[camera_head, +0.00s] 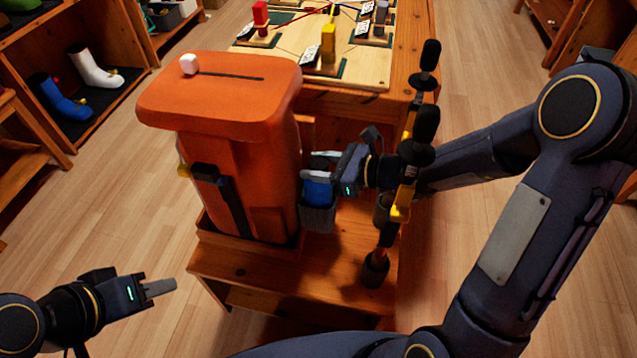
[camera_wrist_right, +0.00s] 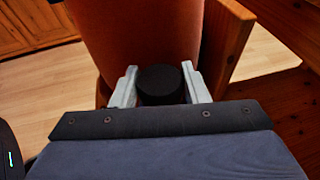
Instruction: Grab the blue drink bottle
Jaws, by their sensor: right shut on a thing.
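The blue drink bottle (camera_head: 318,190) stands in a dark grey side pocket (camera_head: 318,217) on the right side of an orange bag-like container (camera_head: 225,120). My right gripper (camera_head: 322,160) reaches in from the right at the bottle's top. In the right wrist view, its two pale fingers (camera_wrist_right: 159,84) are shut on the bottle's black cap (camera_wrist_right: 162,84), one on each side. The bottle's lower part is hidden by the pocket. My left gripper (camera_head: 160,288) is low at the left, empty and away from the bottle; its finger gap is not clear.
The orange container stands on a wooden bench (camera_head: 240,275). Upright poles with black grips (camera_head: 425,122) stand just right of the bottle, close to my right wrist. A table with a game board (camera_head: 350,65) is behind. Open floor (camera_head: 125,190) lies left.

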